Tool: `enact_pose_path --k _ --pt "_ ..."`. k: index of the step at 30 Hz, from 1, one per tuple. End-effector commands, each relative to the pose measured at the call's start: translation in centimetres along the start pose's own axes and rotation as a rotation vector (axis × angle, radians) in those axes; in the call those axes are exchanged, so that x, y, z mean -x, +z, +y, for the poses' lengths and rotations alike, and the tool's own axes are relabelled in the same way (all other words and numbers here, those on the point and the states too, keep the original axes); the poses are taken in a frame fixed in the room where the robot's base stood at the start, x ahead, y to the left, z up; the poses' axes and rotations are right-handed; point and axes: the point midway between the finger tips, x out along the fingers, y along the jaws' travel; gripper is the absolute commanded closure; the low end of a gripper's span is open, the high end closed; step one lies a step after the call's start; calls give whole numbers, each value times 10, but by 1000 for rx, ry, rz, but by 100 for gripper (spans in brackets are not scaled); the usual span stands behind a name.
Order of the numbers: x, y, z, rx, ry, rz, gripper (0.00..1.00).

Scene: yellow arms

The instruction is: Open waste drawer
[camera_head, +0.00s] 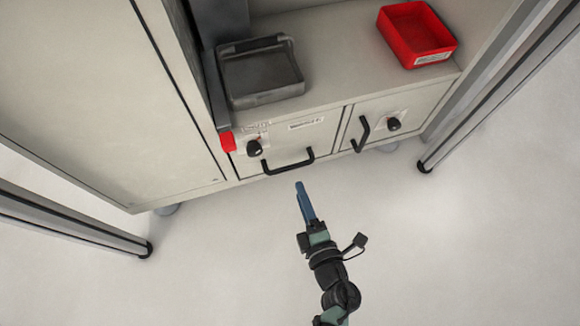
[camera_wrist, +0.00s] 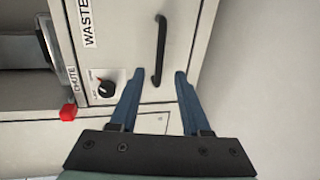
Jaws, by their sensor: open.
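The waste drawer (camera_head: 300,141) is the left front of the pale cabinet and looks closed, flush with its surround. It has a white label, a black bar handle (camera_head: 288,163) along its lower part and a black knob (camera_head: 253,147). In the wrist view the label (camera_wrist: 87,22) reads WASTE, and the handle (camera_wrist: 159,50) runs upright in the picture. My gripper (camera_head: 301,187) has blue fingers and is in front of the drawer, apart from the handle. In the wrist view the open, empty fingers (camera_wrist: 157,76) lie either side of the handle's near end.
A second front to the right has its own handle (camera_head: 360,134) and knob (camera_head: 393,123). A grey tray (camera_head: 262,98) and a red bin (camera_head: 433,59) sit on top. A red block (camera_head: 227,141) is left of the waste drawer. Metal posts flank the cabinet; the floor in front is clear.

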Motion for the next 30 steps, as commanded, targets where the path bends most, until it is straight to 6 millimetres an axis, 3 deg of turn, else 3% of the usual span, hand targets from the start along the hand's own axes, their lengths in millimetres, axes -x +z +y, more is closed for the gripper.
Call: enact_pose_path --k 6,12,18,26,30 --pt "-49 1 -4 3 4 -1 53" --pt "-80 1 -3 1 3 -1 53" --pt "-92 1 0 -1 2 -2 53" --pt "-92 1 1 -1 1 -2 53" --pt "-92 1 0 -1 1 -2 76"
